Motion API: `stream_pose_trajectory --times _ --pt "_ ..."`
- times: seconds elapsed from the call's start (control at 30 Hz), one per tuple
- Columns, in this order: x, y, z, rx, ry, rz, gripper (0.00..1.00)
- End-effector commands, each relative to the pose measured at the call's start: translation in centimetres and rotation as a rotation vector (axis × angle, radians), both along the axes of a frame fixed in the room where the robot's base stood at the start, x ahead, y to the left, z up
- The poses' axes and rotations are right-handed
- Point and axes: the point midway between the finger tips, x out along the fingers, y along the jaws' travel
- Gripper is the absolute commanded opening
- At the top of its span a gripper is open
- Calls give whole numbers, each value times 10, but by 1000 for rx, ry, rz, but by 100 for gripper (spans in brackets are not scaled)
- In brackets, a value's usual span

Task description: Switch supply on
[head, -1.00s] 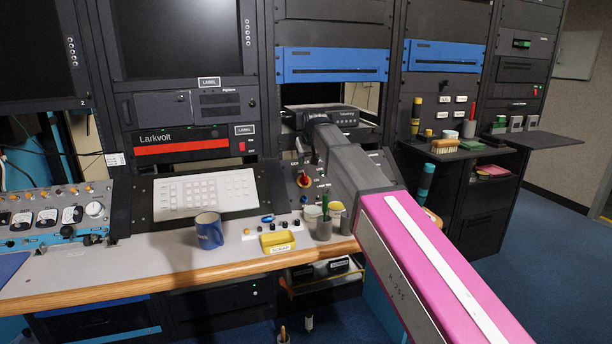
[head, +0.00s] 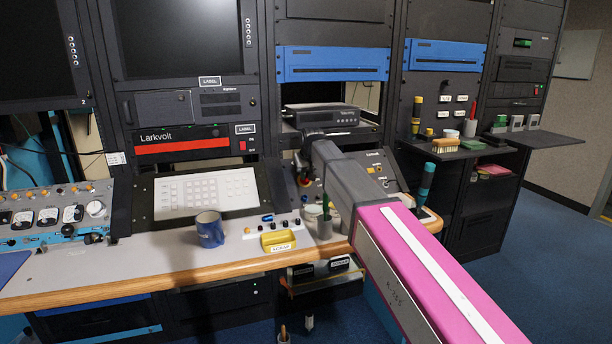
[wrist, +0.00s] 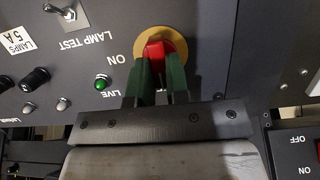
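The supply switch has a red rotary handle (wrist: 158,50) on a round yellow plate (wrist: 181,38), on a grey panel in the wrist view. The lettering appears upside down there, with ON beside the plate. My gripper (wrist: 160,82) has its two green fingers on either side of the handle, with red filling the narrow gap between them. In the head view my gripper (head: 302,162) is at the switch panel, and my wrist and arm hide most of the switch.
A toggle marked LAMP TEST (wrist: 68,10) and black knobs (wrist: 35,79) are near the switch. On the desk (head: 215,268) stand a blue mug (head: 210,230), a yellow scrap tray (head: 278,242) and a cup of pens (head: 324,228). A shelf (head: 455,150) with brushes juts out at right.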

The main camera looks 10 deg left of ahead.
Motion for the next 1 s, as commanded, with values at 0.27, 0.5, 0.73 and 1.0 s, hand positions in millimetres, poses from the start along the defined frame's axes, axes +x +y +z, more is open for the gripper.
stream_pose_trajectory --times 0.27,0.5,0.73,1.0 --pt "0 0 0 5 4 -7 0" --pt "0 -1 0 46 30 -70 0" --pt "1 -3 0 137 85 -207 0" --pt "1 -5 -1 272 169 -409 0"
